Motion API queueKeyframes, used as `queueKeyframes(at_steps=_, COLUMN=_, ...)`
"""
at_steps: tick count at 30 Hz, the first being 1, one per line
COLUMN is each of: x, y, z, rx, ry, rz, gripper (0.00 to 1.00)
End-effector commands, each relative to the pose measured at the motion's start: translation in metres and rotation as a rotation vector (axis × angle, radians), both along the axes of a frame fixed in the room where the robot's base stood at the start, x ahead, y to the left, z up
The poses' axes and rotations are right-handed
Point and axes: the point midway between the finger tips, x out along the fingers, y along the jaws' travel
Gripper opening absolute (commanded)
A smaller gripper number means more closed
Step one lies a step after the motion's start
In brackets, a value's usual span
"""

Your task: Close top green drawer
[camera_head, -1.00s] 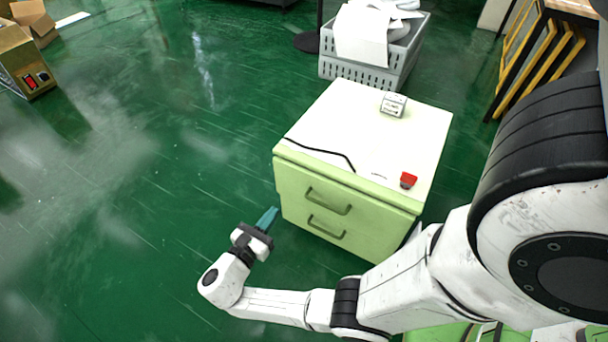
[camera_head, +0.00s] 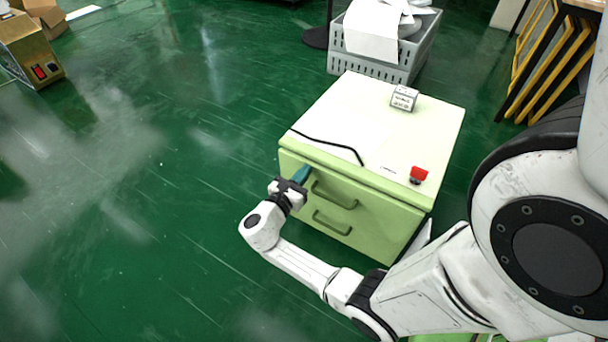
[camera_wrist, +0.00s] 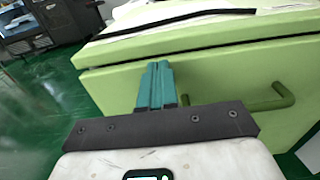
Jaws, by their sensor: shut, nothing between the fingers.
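The light green cabinet has a top drawer (camera_head: 361,201) with a curved green handle (camera_head: 335,196). The drawer front (camera_wrist: 215,75) also shows in the wrist view, just under the cabinet's overhanging top, with the handle to the right. It looks close to flush with the cabinet; I cannot tell whether a small gap is left. My gripper (camera_head: 302,174) has teal fingers, shut and empty. They point at the upper left of the drawer front, left of the handle. In the wrist view the fingertips (camera_wrist: 157,66) overlap the front; whether they touch it is unclear.
A lower handle (camera_head: 334,223) sits beneath. On the cabinet top (camera_head: 340,115) are a black cable (camera_head: 330,146), a red button (camera_head: 418,174) and a small white box (camera_head: 404,98). A grey crate (camera_head: 372,68) stands behind.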

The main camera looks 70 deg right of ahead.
Motion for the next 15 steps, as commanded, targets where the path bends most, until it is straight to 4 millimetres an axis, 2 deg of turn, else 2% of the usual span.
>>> queueKeyframes(at_steps=11, x=0.000, y=-0.003, z=0.001, rx=0.000, ry=0.000, rz=0.000, gripper=0.00)
queueKeyframes(at_steps=15, x=-0.003, y=-0.013, z=0.003, rx=-0.001, ry=0.000, rz=-0.001, gripper=0.00)
